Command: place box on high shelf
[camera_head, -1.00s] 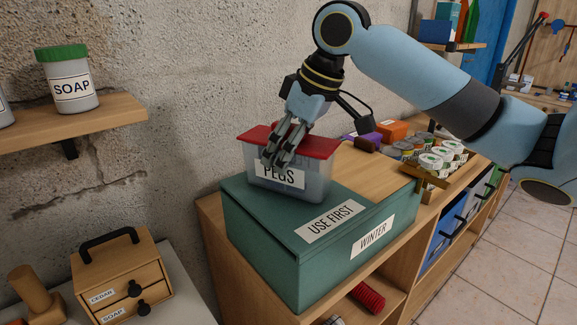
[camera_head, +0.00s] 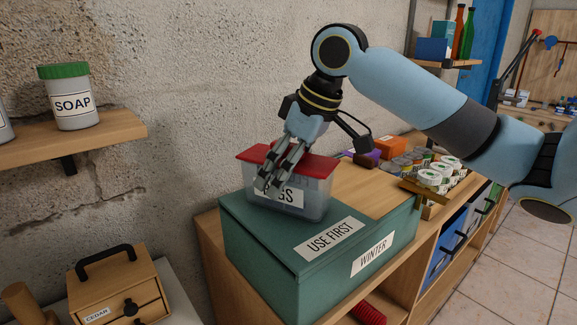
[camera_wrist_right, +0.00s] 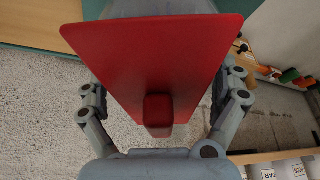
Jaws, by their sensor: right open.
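A clear plastic box with a red lid (camera_head: 311,164) and a PEGS label sits on top of a teal box (camera_head: 258,240) labelled USE FIRST and WINTER. My right gripper (camera_head: 272,178) is open at the clear box, its fingers covering part of the label. In the right wrist view the red lid (camera_wrist_right: 155,55) fills the middle, with a finger of the right gripper (camera_wrist_right: 162,98) on each side. I cannot tell whether the fingers touch the box. A wooden wall shelf (camera_head: 105,131) at the left holds a green-lidded SOAP jar (camera_head: 72,100). My left gripper is not in view.
The teal box stands on a wooden cabinet (camera_head: 211,255) against the rough wall. Several cans (camera_head: 430,178), an orange box (camera_head: 391,147) and a purple box (camera_head: 368,158) stand behind it. A drawer box with a handle (camera_head: 113,285) is at lower left. Another shelf (camera_head: 447,64) holds bottles.

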